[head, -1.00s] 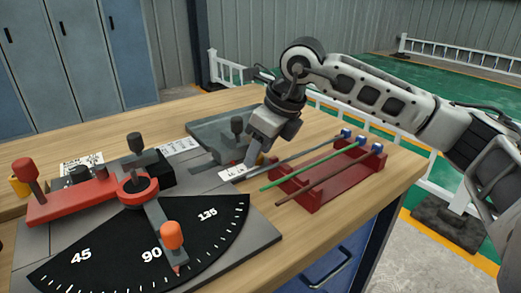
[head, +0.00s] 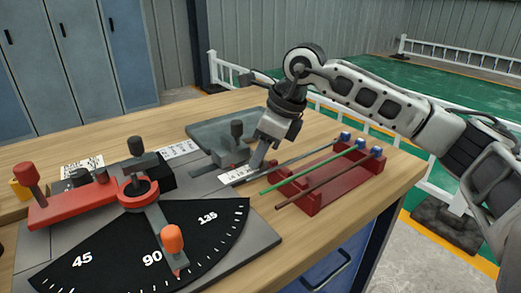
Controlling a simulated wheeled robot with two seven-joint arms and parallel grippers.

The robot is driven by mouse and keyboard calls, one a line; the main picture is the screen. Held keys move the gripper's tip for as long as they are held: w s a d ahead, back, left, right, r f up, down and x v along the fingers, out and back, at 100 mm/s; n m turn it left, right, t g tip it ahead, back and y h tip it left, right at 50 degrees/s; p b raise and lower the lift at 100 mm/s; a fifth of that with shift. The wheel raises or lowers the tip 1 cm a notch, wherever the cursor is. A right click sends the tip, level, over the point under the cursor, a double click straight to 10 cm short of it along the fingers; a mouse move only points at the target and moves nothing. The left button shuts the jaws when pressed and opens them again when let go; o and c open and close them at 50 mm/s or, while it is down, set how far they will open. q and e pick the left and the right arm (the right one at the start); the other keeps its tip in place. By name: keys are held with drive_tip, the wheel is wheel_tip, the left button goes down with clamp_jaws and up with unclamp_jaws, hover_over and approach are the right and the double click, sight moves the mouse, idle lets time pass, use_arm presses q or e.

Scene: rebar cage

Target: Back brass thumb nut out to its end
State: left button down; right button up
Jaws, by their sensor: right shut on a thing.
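My right gripper (head: 257,160) points down at the right end of the grey fixture, near the white label strip. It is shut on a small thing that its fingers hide. I cannot make out a brass thumb nut in this view; the spot between the fingertips is covered. My left gripper is not in view.
A red rack (head: 335,188) with grey, green and brown rods stands right of my gripper. A black angle dial (head: 150,245) with a red arm (head: 70,205) and orange knob (head: 172,238) fills the left. Bare wooden bench (head: 290,250) shows in front.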

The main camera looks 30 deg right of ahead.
drive_tip(key=o, duration=1)
drive_tip(key=p+v, duration=0.1)
drive_tip(key=v, duration=1.5)
drive_tip(key=shift+p, duration=0.4)
drive_tip(key=shift+s+f, duration=0.1)
